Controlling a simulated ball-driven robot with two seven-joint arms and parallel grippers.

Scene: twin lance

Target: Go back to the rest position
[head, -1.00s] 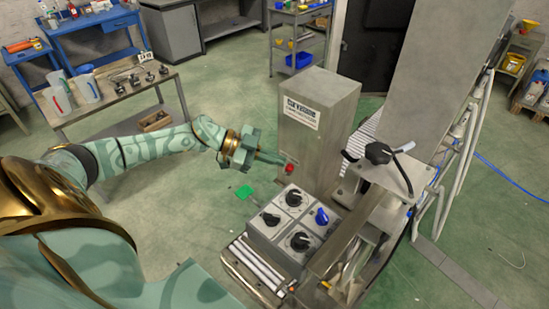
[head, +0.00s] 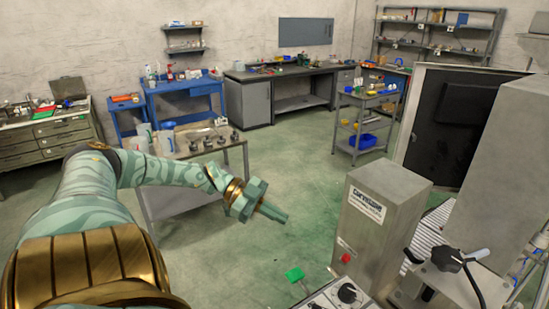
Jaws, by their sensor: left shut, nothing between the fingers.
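My left arm comes in from the left, and its gripper (head: 274,214) is shut and empty, held in the air over the green floor. It is left of the steel box (head: 384,215) with the white label and clear of it. A red button (head: 346,258) shows on the lower front of that box. A green tab (head: 294,274) stands below my left gripper, to the left of a panel with a black knob (head: 347,293), which the lower edge cuts off. My right gripper is not in view.
A small table (head: 160,205) with jugs and metal parts stands behind my left arm. A tall steel machine (head: 510,170) with a black lever (head: 446,258) fills the right side. A grey trolley (head: 366,128) and workbenches stand further back. The middle floor is clear.

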